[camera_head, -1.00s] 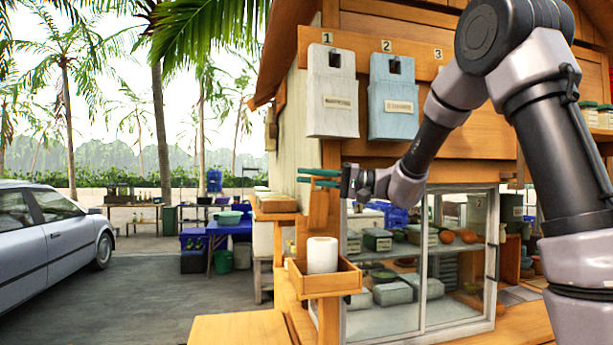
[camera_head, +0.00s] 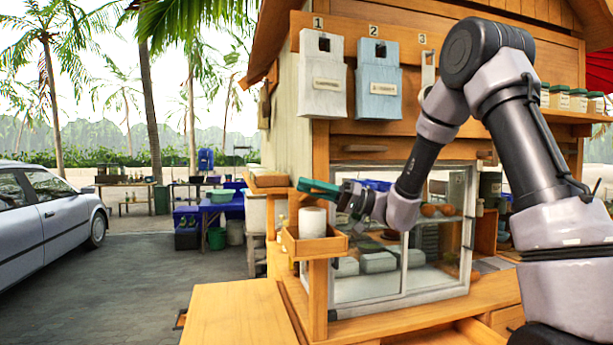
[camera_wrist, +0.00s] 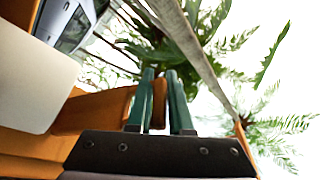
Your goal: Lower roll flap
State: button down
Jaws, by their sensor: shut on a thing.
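A white paper roll (camera_head: 312,222) stands upright in a small open wooden tray (camera_head: 325,249) on a post at the stall's front left corner. My gripper (camera_head: 318,187), with green fingers, is just above the roll. In the wrist view, the gripper (camera_wrist: 163,82) is shut on the end of an orange wooden panel (camera_wrist: 95,111), which looks like the roll flap. The panel shows between and left of the fingers. The large pale surface at left, likely the roll (camera_wrist: 35,80), is close by. In the head view the flap is hard to make out behind the gripper.
A glass display case (camera_head: 405,285) stands right of the tray, close behind my arm. Hanging holders, one white (camera_head: 322,85) and one blue (camera_head: 379,90), are above. A wooden counter (camera_head: 235,312) lies below. Open paved ground (camera_head: 120,280) is at left.

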jog(key=shift+s+d+f, duration=0.1)
jog(key=shift+s+f, duration=0.15)
jog(key=shift+f, duration=0.55)
jog(key=shift+s+a+f, duration=0.1)
jog(key=shift+s+f, duration=0.2)
jog(key=shift+f, duration=0.45)
jog(key=shift+s+d+f, duration=0.1)
jog(key=shift+s+f, duration=0.15)
jog(key=shift+f, duration=0.55)
jog(key=c, duration=1.2)
grip_release()
jog(key=shift+r, duration=0.1)
jog(key=shift+d, duration=0.1)
jog(key=v, duration=1)
jog(key=shift+d, duration=0.4)
